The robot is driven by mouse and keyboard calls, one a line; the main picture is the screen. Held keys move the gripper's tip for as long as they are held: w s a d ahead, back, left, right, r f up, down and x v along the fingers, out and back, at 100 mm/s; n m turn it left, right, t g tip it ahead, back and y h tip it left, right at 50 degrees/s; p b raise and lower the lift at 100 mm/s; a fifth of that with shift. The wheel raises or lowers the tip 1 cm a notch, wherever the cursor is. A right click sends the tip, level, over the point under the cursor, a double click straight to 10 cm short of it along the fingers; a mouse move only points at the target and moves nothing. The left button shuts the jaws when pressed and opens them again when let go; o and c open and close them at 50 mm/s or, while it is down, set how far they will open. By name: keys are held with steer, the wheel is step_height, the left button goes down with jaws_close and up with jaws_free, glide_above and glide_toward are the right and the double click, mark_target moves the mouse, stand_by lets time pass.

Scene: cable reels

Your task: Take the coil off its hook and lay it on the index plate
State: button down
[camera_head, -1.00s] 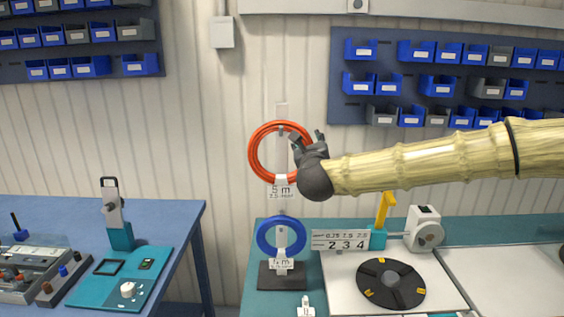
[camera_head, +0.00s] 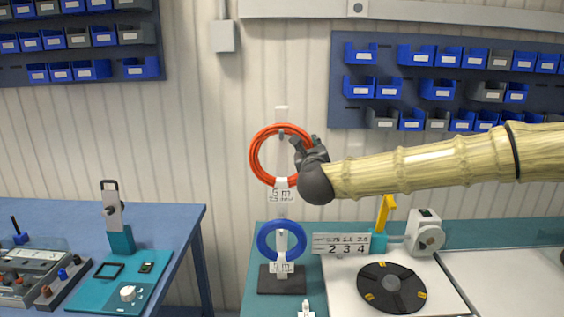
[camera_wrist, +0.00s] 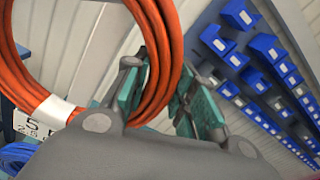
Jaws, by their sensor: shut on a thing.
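The orange coil (camera_head: 257,165) hangs at the upper hook of a white stand (camera_head: 282,113), with a "5 m" label (camera_head: 282,194) at its bottom. My gripper (camera_head: 307,147) is shut on the coil's right side. In the wrist view the orange coil (camera_wrist: 158,20) passes between the teal-padded fingers of my gripper (camera_wrist: 160,97). Whether the coil still bears on the hook cannot be told. A blue coil (camera_head: 262,240) hangs lower on the same stand. The index plate (camera_head: 391,288), a dark disc with yellow marks, lies on a white board to the lower right and is bare.
A number sign (camera_head: 341,244), a yellow lever (camera_head: 384,211) and a white device (camera_head: 426,232) stand behind the plate. A blue table (camera_head: 185,225) with teal fixtures is at left. Blue bins (camera_head: 437,87) line the wall. The white board at right (camera_head: 500,275) is clear.

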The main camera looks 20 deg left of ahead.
steer(key=shift+r, duration=0.45)
steer(key=shift+r, duration=0.35)
steer(key=shift+r, duration=0.35)
steer(key=shift+a+r+p, duration=0.1)
steer(key=shift+r+p, duration=0.25)
steer(key=shift+r, duration=0.35)
steer(key=shift+r, duration=0.35)
steer(key=shift+b, duration=0.35)
steer(key=shift+s, duration=0.25)
steer(key=shift+b+v, duration=0.65)
steer(key=shift+v, duration=0.65)
steer(key=shift+s, duration=0.15)
